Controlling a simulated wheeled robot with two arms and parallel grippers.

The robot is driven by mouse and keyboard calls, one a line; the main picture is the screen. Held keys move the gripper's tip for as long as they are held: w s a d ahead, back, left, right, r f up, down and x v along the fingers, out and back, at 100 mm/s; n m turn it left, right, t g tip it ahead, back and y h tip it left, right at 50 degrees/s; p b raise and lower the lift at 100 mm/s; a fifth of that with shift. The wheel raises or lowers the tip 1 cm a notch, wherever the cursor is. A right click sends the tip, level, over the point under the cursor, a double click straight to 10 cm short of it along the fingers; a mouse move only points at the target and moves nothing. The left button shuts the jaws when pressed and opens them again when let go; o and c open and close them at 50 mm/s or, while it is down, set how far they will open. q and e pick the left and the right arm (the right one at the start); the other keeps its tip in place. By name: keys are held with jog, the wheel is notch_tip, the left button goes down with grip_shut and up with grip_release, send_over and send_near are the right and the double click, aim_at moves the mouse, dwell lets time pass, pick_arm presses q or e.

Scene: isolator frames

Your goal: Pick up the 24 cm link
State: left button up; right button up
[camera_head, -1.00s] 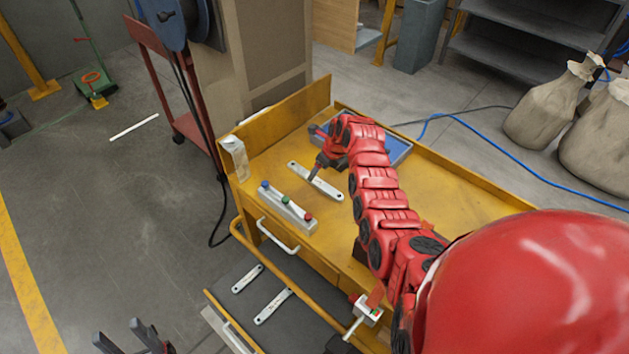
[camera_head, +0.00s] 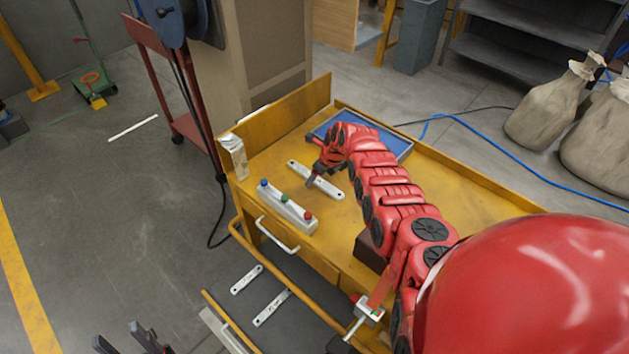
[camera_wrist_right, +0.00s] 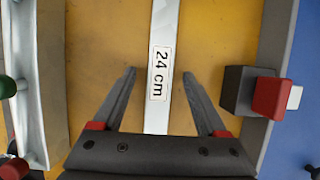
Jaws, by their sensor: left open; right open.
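The 24 cm link (camera_head: 332,191) is a flat pale bar with holes at its ends, lying on the yellow bench top. In the right wrist view the link (camera_wrist_right: 158,85) runs lengthwise between my fingers, its "24 cm" label readable. My right gripper (camera_wrist_right: 160,72) is open, with one finger on each side of the link and a gap on both sides. In the head view the right gripper (camera_head: 312,181) is over the link's middle and hides part of it. My left gripper (camera_head: 135,338) is open and empty at the bottom left, away from the bench.
A box with blue, green and red buttons (camera_head: 287,208) stands beside the link, nearer the bench's front edge. A blue tray (camera_head: 398,146) lies behind. Two other links (camera_head: 247,279) (camera_head: 271,307) lie on the dark lower surface. A red and black block (camera_wrist_right: 262,94) is close on the right.

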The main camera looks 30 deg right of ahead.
grip_shut()
dwell(1.3)
